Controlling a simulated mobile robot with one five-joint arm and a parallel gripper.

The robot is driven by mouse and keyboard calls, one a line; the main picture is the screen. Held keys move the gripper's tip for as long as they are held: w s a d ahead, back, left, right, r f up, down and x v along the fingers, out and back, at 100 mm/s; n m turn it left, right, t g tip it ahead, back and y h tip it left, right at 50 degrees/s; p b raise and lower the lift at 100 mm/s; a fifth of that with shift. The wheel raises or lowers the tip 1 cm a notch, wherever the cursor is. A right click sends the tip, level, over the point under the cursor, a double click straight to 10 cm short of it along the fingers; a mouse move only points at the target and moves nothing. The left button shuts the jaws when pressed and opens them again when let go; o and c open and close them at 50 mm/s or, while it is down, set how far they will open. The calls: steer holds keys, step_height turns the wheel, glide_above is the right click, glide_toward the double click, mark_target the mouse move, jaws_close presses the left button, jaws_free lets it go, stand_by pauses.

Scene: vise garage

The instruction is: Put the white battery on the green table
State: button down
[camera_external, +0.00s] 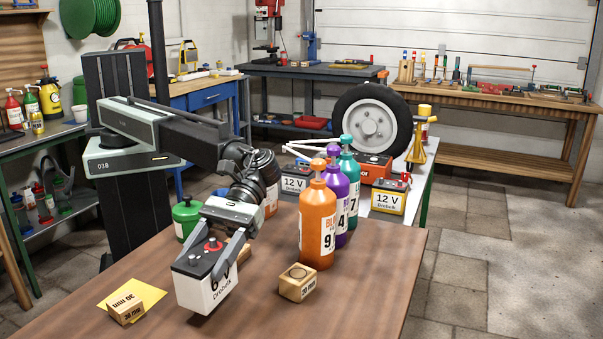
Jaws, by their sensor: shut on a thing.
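My gripper (213,252) is shut on a white battery (208,291) with a dark top, marked "6 V". The battery is tilted and held over the near brown table (348,300); I cannot tell whether its lower edge touches the top. A table with green legs and a pale top (383,219) stands behind the brown table. A bench at the far left also has a green frame (22,262).
Orange (318,225), purple (340,205) and teal (350,165) pump bottles stand right of my gripper. Wooden blocks (297,284) (126,312), a yellow sheet (146,294) and a green canister (186,218) are nearby. A wheel (369,121) and red case (373,168) crowd the green-legged table's back.

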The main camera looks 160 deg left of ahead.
steer(key=s+d+r+p, duration=0.1)
steer(key=s+d+r, duration=0.15)
steer(key=s, duration=1.35)
step_height(320, 180, up, 8)
steer(key=p, duration=0.8)
steer(key=shift+w+d+f, duration=0.2)
steer(key=shift+d+f, duration=0.05)
steer(key=shift+d, duration=0.1)
